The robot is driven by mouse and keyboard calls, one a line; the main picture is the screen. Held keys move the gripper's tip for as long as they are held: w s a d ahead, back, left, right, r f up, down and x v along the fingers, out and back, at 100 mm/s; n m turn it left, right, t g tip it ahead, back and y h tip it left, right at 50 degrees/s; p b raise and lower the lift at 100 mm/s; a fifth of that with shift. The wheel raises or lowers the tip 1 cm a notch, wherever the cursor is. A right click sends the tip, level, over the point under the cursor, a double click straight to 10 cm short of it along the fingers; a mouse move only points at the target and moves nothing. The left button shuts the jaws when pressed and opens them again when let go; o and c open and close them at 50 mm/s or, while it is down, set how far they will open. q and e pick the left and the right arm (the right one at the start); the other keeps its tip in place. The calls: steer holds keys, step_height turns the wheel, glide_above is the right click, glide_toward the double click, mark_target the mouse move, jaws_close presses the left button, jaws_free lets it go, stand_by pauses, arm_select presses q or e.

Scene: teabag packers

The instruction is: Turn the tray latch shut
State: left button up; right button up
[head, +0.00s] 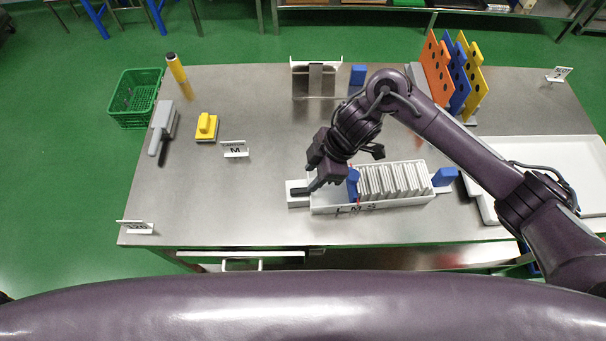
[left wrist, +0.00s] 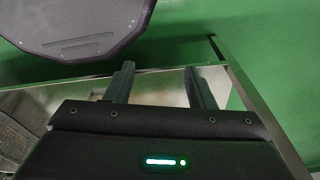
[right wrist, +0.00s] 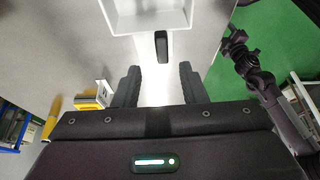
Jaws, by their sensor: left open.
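The latch (head: 300,191) is a short black bar on a white block at the left end of the long white tray (head: 335,209). In the right wrist view the latch (right wrist: 161,47) points away from the tray end, in line with the gap between my fingers. My right gripper (head: 314,175) is above the tray's left end, close to the latch. In its wrist view this gripper (right wrist: 159,84) is open and empty, with the latch just beyond the fingertips. My left gripper (left wrist: 160,85) is open and empty near a table edge; it does not show in the head view.
The tray holds a row of white packets (head: 395,182) and a blue block (head: 353,184). A wide white bin (head: 560,160) stands at right, orange, blue and yellow boards (head: 460,75) behind. A yellow-handled block (head: 206,127) and grey scoop (head: 162,128) lie left.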

mark_target(300, 190)
steer(key=x, duration=0.2)
steer(key=s+x, duration=0.1)
steer(key=x, duration=0.1)
steer(key=shift+a, duration=0.15)
steer(key=shift+w+a+f, duration=0.15)
steer(key=shift+w+f, duration=0.05)
steer(key=shift+f, duration=0.25)
steer(key=shift+w+a+f, duration=0.15)
steer(key=shift+f, duration=0.35)
steer(key=shift+s+f, duration=0.1)
steer(key=shift+f, duration=0.05)
steer(key=c, duration=0.5)
arm_select(q)
steer(key=shift+s+a+g, duration=0.15)
steer(key=shift+s+g, duration=0.15)
steer(key=shift+s, duration=1.65)
arm_select(e)
steer(key=shift+a, duration=0.1)
jaws_close()
